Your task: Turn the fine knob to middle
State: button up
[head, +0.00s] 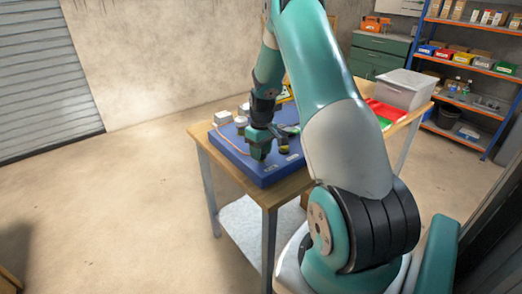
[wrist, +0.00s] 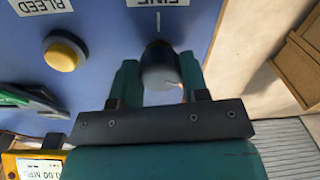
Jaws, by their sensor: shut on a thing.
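In the wrist view the fine knob (wrist: 159,68) is a dark, rounded knob below the upside-down FINE label on the blue panel. My gripper (wrist: 160,78) has one teal finger on each side of it and is shut on it. A short pale mark shows near the knob's lower right.
A yellow button (wrist: 64,52) labelled BLEED sits left of the knob. A green part (wrist: 32,100) and a yellow gauge (wrist: 32,165) reading in MPa lie lower left.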

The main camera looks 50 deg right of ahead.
jog(key=n, duration=0.5)
jog(key=shift+n, duration=0.3)
jog(key=n, duration=0.5)
jog(key=shift+w+r+n+p, duration=0.1)
jog(key=shift+n+p, duration=0.2)
jog(key=n, duration=1.1)
jog(key=shift+h+p, duration=0.3)
jog(key=shift+p, duration=0.1)
jog(key=shift+n, duration=0.3)
jog(key=o, duration=0.9)
notch_tip(320, 180, up, 17)
jog(key=shift+w+a+r+b, duration=0.1)
jog(key=shift+w+r+b, duration=0.05)
jog(key=shift+b, duration=0.6)
